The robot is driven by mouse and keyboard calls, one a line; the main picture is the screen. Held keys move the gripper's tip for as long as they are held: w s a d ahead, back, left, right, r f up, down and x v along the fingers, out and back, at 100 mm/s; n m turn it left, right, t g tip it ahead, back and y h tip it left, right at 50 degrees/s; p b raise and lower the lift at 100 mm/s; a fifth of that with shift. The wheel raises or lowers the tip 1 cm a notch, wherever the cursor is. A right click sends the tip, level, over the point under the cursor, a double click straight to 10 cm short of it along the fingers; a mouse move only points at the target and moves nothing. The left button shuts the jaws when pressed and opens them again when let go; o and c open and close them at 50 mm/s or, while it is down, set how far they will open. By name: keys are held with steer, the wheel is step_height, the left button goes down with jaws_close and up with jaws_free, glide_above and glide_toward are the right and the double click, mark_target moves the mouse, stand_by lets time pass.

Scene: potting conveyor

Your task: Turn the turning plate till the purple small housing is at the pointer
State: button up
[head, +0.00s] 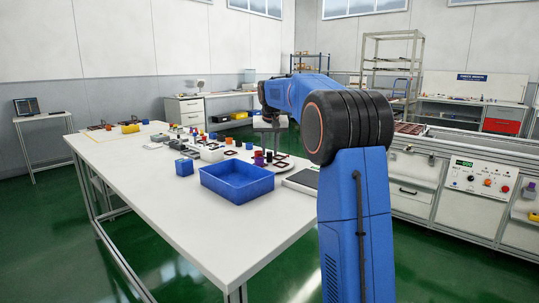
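The turning plate (286,168) appears as a pale disc on the white table, behind the blue bin and partly hidden by my arm. Several small housings stand on or beside it. A small purple thing (259,159), likely the purple small housing, stands at the plate's left side. I cannot make out the pointer, so I cannot tell how the purple housing lies to it. My gripper (268,133) hangs over the table above and behind the plate area. Its fingers are too small and dark to tell open from shut. I see no clear contact with the plate.
A blue open bin (237,197) stands in front of the plate, with a small blue box (183,167) to its left. Many small parts crowd the table behind. The near tabletop (190,222) is clear.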

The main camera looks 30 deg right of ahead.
steer(key=shift+x, duration=1.25)
jaws_close()
